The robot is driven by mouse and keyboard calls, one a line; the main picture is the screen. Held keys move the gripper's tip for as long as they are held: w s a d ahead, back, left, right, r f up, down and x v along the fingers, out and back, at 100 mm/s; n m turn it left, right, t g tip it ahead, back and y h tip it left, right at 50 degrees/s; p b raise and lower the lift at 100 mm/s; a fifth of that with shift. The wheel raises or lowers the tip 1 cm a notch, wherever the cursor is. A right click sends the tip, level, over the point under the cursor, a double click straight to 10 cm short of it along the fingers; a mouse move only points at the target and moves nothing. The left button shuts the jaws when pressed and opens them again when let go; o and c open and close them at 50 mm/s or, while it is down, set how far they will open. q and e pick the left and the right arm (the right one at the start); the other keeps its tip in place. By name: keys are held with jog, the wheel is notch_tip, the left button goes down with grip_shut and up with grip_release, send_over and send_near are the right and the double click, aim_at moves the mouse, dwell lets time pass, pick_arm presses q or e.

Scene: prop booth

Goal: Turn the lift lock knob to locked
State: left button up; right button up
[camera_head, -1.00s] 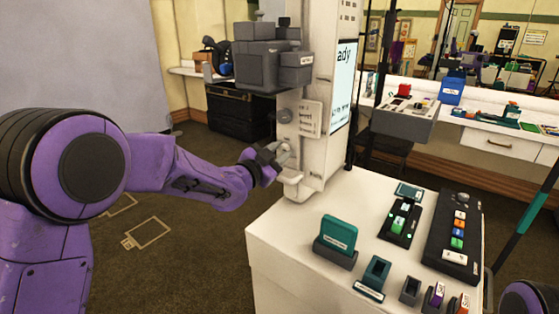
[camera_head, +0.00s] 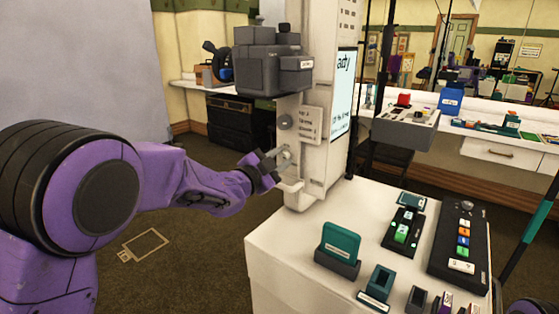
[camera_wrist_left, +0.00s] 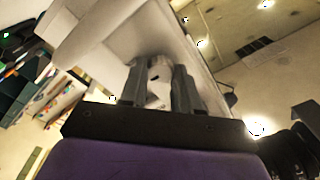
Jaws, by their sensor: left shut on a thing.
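The white lift column (camera_head: 315,165) stands at the back left of the white table. My left gripper (camera_head: 277,162) reaches it from the left, at a small pale knob (camera_head: 285,156) low on its side. In the left wrist view the two fingers of my left gripper (camera_wrist_left: 158,90) are shut on this pale knob (camera_wrist_left: 158,75), with the white column behind it. The fingers hide part of the knob, and I cannot read its lock setting. My right gripper is out of view.
A round grey knob (camera_head: 285,121) and a printed label (camera_head: 311,125) sit above my gripper. Higher up is a dark grey block unit (camera_head: 262,65). A white ledge (camera_head: 292,191) juts out just below. Teal holders and button panels (camera_head: 458,245) stand on the table (camera_head: 285,240).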

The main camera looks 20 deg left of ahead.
pick_arm(q)
jog(key=o, duration=1.1)
jog(key=shift+c, duration=0.2)
jog(key=b+v, duration=0.1)
jog(key=v, duration=0.9)
jog(key=shift+s, duration=0.25)
jog(key=shift+a, duration=0.1)
